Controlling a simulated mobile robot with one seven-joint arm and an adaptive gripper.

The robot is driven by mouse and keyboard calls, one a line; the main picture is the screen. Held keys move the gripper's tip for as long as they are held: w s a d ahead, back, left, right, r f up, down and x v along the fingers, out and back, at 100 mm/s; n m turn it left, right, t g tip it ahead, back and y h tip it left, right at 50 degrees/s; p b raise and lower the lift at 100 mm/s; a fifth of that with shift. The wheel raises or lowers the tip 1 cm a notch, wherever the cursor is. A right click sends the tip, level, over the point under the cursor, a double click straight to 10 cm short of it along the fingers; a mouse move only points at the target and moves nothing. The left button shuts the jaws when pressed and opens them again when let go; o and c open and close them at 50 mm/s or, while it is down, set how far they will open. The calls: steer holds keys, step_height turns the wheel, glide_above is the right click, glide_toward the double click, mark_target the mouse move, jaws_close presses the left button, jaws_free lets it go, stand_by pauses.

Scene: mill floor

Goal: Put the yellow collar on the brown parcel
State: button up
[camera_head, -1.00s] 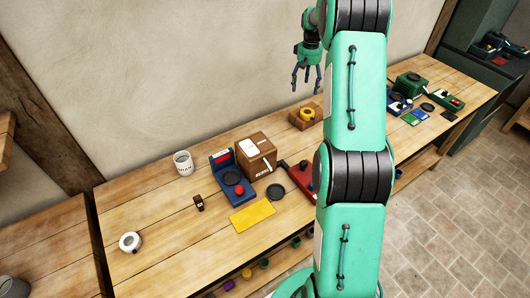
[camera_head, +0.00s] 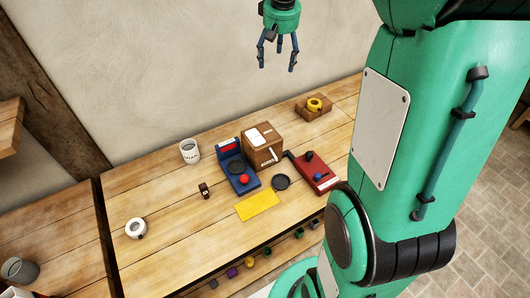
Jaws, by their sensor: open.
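The yellow collar (camera_head: 314,103), a small thick ring, sits on or in a low brown wooden block (camera_head: 314,113) at the back of the bench; I cannot tell which. The brown parcel (camera_head: 266,157) is a box-shaped block with a white label on top, standing left of and nearer than the collar. My gripper (camera_head: 277,68) hangs fingers down, open and empty, in front of the wall. It is high above the bench, up and left of the collar in the picture and above the parcel, touching neither.
A blue scale-like device (camera_head: 240,182) stands close left of the parcel, and a red device (camera_head: 316,178) and black disc (camera_head: 281,182) lie to its right. A white mug (camera_head: 190,151), small dark block (camera_head: 204,191), white ring (camera_head: 136,228) and yellow sheet (camera_head: 257,205) are also on the bench.

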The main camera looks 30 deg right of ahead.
steer(key=s+a+r+n+t, duration=0.1)
steer(key=s+a+r, duration=0.1)
steer(key=s+a, duration=0.85)
steer(key=s+a+r+t, duration=0.1)
steer(key=s+a+r, duration=0.1)
steer(key=s+a, duration=0.85)
steer(key=s+a+f, duration=0.1)
steer(key=s+f, duration=0.1)
steer(key=s, duration=0.3)
steer(key=s+a+f+t, duration=0.1)
steer(key=s+f, duration=0.1)
steer(key=s, duration=0.4)
steer(key=shift+s+a+n+y, duration=0.15)
steer(key=shift+a+n+y, duration=0.15)
steer(key=shift+n+y, duration=0.1)
steer(key=shift+f, duration=0.1)
steer(key=shift+f+b, duration=0.3)
